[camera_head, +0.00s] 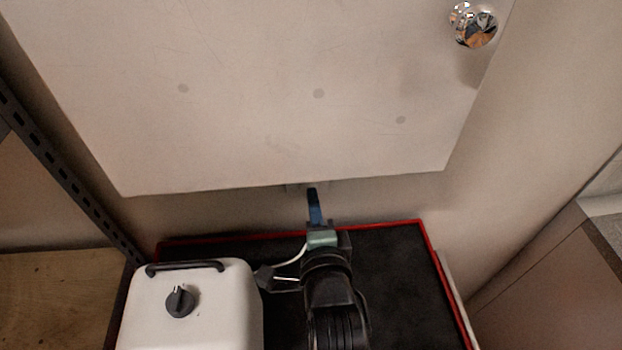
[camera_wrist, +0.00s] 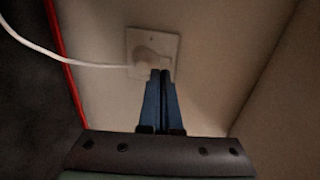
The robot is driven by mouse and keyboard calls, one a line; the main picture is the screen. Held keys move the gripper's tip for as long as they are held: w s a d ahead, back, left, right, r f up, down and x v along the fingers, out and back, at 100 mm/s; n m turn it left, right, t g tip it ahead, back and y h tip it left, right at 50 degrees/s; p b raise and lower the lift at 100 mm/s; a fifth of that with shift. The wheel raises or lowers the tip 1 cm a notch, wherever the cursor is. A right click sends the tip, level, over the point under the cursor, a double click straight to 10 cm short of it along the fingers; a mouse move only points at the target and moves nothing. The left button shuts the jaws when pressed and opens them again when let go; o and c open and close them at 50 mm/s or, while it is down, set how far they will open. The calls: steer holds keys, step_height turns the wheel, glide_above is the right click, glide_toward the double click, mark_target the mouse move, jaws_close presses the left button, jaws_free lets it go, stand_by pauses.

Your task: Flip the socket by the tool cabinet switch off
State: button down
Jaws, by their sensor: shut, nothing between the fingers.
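The wall socket (camera_wrist: 140,38) is a pale square plate in the wrist view, with a white plug (camera_wrist: 148,60) in it and a white cable running left. In the head view the socket is mostly hidden below the white panel's lower edge. My gripper (camera_wrist: 161,73) has its two blue fingers together, with nothing between them. Its tips overlap the lower right part of the plate in the wrist view. I cannot tell whether they touch it. The switch is not clearly visible and its position cannot be told. My gripper (camera_head: 313,191) also shows in the head view, reaching toward the wall.
A white panel with a shiny round knob (camera_head: 474,25) overhangs the socket area. The red-edged black top (camera_head: 395,270) lies below my arm. A white appliance (camera_head: 230,310) with a dark handle and dial stands close on the left. A dark perforated post (camera_head: 65,170) is further left.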

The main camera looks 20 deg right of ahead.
mark_target(311, 185)
steer(key=shift+w+d+r+p, duration=0.15)
steer(key=shift+w+d+p, duration=0.1)
steer(key=shift+w, duration=0.6)
steer(key=shift+w+d+r+p, duration=0.1)
steer(key=shift+w+d+p, duration=0.1)
steer(key=shift+w, duration=0.65)
steer(key=shift+w+d+r+g+p, duration=0.1)
steer(key=shift+w+r+g+p, duration=0.3)
steer(key=shift+p, duration=0.85)
steer(key=shift+s+f+b, duration=0.15)
steer(key=shift+f+b, duration=0.15)
steer(key=shift+b, duration=0.1)
